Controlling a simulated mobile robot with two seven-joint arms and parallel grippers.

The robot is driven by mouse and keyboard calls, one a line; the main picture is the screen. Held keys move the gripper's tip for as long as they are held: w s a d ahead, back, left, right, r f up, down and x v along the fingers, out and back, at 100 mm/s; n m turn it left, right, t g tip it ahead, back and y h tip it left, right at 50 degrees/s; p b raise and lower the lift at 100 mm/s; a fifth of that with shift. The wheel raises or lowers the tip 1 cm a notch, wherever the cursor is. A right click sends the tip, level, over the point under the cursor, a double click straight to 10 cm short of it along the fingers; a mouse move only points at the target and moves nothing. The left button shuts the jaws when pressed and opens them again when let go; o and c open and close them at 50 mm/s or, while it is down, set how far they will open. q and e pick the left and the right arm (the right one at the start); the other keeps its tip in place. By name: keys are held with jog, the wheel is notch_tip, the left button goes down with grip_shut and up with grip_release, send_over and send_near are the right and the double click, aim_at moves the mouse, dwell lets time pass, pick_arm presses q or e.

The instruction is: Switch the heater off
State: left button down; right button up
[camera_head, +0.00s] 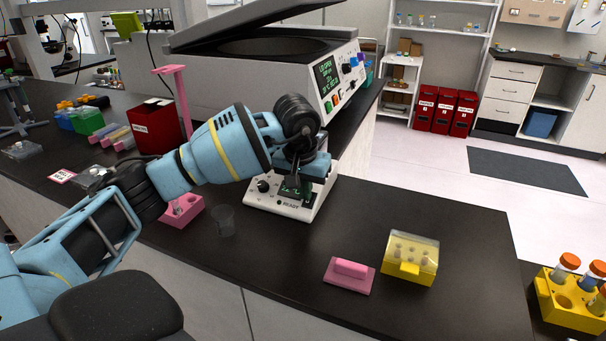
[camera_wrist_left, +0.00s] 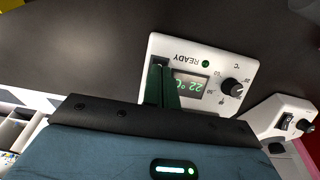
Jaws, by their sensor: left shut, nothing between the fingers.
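The heater (camera_head: 283,205) is a small white unit on the dark bench, below the large centrifuge. In the left wrist view its panel (camera_wrist_left: 225,60) appears upside down, with a lit display reading about 22 °C, a black knob (camera_wrist_left: 232,87), the word READY and a green light. My left gripper (camera_head: 293,182) is over the heater's front panel, pointing down. Its dark green fingers (camera_wrist_left: 162,82) are shut and empty, and they cover part of the panel beside the display. I cannot tell whether the fingertips touch it. The power switch is not clearly visible. My right gripper is not in view.
The centrifuge (camera_head: 285,75), lid raised, stands close behind. A clear beaker (camera_head: 224,221) and a pink block (camera_head: 181,212) are left of the heater. A pink pad (camera_head: 349,275) and a yellow tube box (camera_head: 410,262) lie to its right, with bare bench between.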

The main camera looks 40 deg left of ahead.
pick_arm(q)
jog(key=shift+x, duration=0.75)
jog(key=shift+f+t+b, duration=0.3)
jog(key=shift+f, duration=0.3)
jog(key=shift+s+f+t, duration=0.15)
jog(key=shift+t, duration=0.15)
jog(key=shift+s+d+r, duration=0.1)
jog(key=shift+r, duration=0.15)
jog(key=shift+w+r+p, duration=0.3)
jog(key=shift+r, duration=0.4)
